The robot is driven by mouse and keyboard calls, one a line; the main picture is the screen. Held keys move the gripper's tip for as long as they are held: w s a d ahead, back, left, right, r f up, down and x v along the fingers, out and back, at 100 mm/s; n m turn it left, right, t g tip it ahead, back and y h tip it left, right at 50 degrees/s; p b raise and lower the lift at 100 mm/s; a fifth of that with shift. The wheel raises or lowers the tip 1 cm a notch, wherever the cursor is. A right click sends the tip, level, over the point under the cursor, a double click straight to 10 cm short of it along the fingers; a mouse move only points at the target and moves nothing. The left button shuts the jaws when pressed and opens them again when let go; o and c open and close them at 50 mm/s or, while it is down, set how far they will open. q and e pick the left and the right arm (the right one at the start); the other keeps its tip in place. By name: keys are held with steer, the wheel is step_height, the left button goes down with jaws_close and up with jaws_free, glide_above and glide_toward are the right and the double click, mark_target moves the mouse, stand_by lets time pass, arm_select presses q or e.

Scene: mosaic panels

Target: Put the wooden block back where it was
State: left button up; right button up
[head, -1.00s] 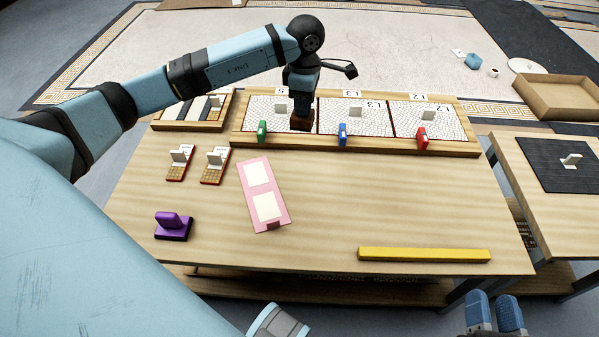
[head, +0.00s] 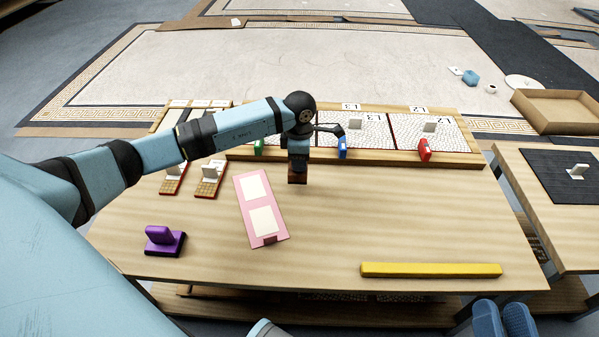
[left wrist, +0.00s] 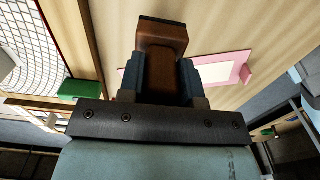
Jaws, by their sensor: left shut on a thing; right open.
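The brown wooden block (head: 297,178) is in my left gripper (head: 298,168), in front of the rail of the panel tray and to the right of the pink card. In the left wrist view the block (left wrist: 162,45) sits between the two blue fingers of the left gripper (left wrist: 162,75), which are shut on it. Whether the block touches the table is hard to tell. My right gripper (head: 503,310) is open and empty at the bottom right, beyond the table's front edge.
The tray (head: 460,158) with mosaic panels and green, blue and red clips stands at the back. The pink card (head: 282,228), a purple handled block (head: 163,242), two small handled tiles and a yellow bar (head: 430,270) lie on the table. The middle right is clear.

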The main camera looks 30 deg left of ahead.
mark_target(294, 177)
arm_select(q)
steer(key=shift+f+b, duration=0.6)
steer(key=shift+f, duration=1.4)
arm_select(e)
steer(key=shift+f+g, duration=0.4)
steer(key=shift+f, duration=0.55)
arm_select(q)
steer(key=shift+f, duration=0.2)
steer(key=o, duration=0.9)
arm_select(e)
steer(key=shift+f, duration=0.1)
arm_select(q)
steer(key=shift+r, duration=0.1)
